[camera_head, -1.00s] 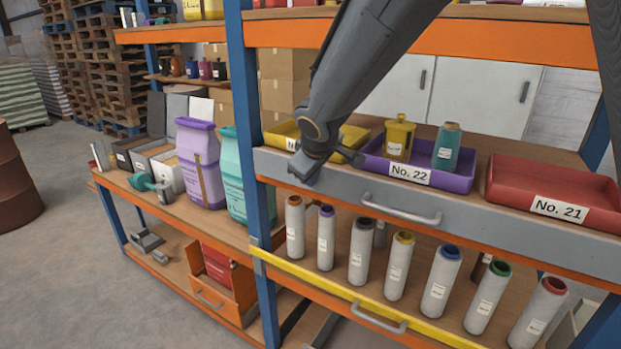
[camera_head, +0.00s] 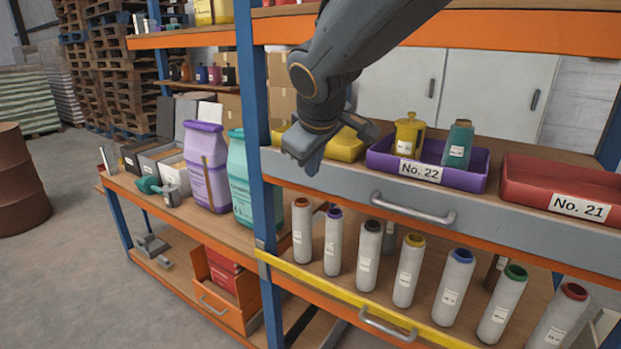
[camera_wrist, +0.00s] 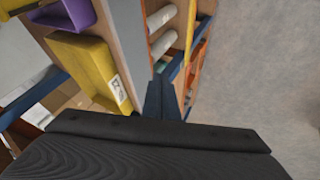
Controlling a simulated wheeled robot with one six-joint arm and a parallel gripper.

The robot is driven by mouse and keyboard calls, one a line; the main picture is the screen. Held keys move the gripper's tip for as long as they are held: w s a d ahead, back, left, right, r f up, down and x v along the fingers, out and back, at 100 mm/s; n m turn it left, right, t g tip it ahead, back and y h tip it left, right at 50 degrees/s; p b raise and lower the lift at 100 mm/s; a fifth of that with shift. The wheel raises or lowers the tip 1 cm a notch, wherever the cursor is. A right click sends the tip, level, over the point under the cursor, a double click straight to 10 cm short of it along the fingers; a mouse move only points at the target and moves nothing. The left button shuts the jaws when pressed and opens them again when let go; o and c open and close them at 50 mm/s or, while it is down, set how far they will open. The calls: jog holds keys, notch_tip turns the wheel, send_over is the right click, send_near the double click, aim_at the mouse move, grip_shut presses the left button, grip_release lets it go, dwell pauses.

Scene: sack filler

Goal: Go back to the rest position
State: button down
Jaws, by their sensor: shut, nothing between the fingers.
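My gripper (camera_head: 306,160) is shut and empty. In the head view it hangs in front of the upper drawer shelf, beside the blue upright and partly in front of the yellow tray (camera_head: 345,146). In the wrist view my gripper (camera_wrist: 164,95) points past the shelf edge, with the yellow tray (camera_wrist: 92,66) to its left. My dark grey arm reaches down from the top of the head view, bent at the wrist. Whether the fingers touch the shelf cannot be told.
The purple tray (camera_head: 468,179) holds a yellow canister (camera_head: 409,135) and a teal bottle (camera_head: 458,145). A red tray (camera_head: 530,180) is at right. Several capped grey tubes (camera_head: 366,257) stand below.

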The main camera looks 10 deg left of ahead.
jog(key=s+d+f+m+g, duration=0.2)
jog(key=s+d+f+m, duration=0.2)
jog(key=d+f, duration=0.3)
jog(key=s+d+f+m+g+h, duration=0.1)
jog(key=s+d+f+m+g, duration=0.1)
jog(key=s+d+f+m, duration=0.2)
jog(key=s+d+f+m+g, duration=0.2)
jog(key=s+d+f, duration=0.6)
jog(key=d, duration=0.9)
notch_tip(320, 180, down, 2)
jog(key=shift+s+m+h, duration=0.4)
jog(key=shift+m, duration=0.5)
